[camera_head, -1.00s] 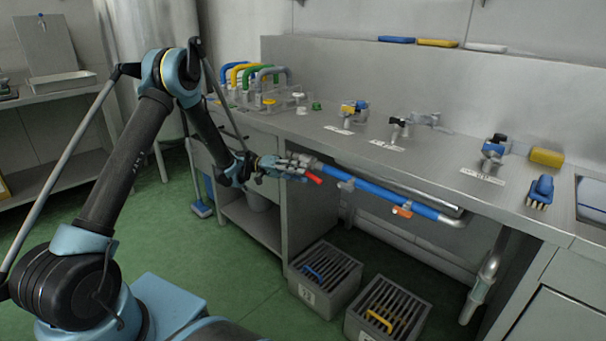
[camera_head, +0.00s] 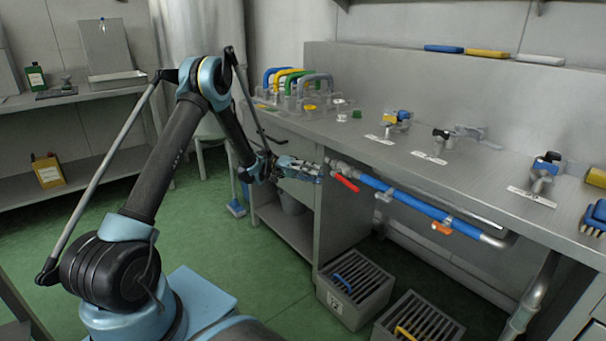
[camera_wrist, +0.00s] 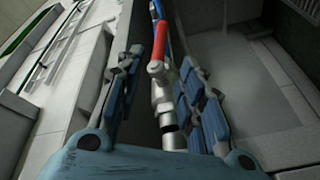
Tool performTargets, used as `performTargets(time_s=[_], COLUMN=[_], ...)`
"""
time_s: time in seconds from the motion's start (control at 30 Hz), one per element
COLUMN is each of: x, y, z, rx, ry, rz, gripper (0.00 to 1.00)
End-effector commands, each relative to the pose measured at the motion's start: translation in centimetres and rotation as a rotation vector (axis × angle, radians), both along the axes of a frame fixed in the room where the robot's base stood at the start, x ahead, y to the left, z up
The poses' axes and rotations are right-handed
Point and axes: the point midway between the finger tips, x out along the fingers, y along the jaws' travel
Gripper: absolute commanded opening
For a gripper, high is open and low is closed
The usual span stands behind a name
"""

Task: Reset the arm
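My arm reaches across the floor to the counter front. My gripper (camera_head: 318,171) is just left of the red lever (camera_head: 345,182) on the pipe under the counter edge. In the wrist view the two blue-grey fingers of my gripper (camera_wrist: 160,65) stand apart. The red lever (camera_wrist: 159,40) and its metal valve body (camera_wrist: 163,95) show in the gap between them. The fingers do not appear to touch the lever. I cannot tell the exact depth between fingertips and valve.
The blue pipe (camera_head: 408,202) carries an orange lever (camera_head: 441,229) farther right. The steel counter (camera_head: 455,180) holds taps and a rack of coloured handles (camera_head: 298,86). Two grated bins (camera_head: 356,291) stand below. A shelf unit (camera_head: 85,193) is at left.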

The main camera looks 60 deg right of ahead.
Motion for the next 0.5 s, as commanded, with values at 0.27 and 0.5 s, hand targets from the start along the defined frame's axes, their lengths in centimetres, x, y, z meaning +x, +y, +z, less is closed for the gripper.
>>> performTargets(time_s=[0.27,0.5], x=[0.1,2.5], y=[0.0,0.3], z=[0.0,1.6], rx=[0.0,0.027], ry=[0.0,-0.041], rz=[0.002,0.053], gripper=[0.35,0.35])
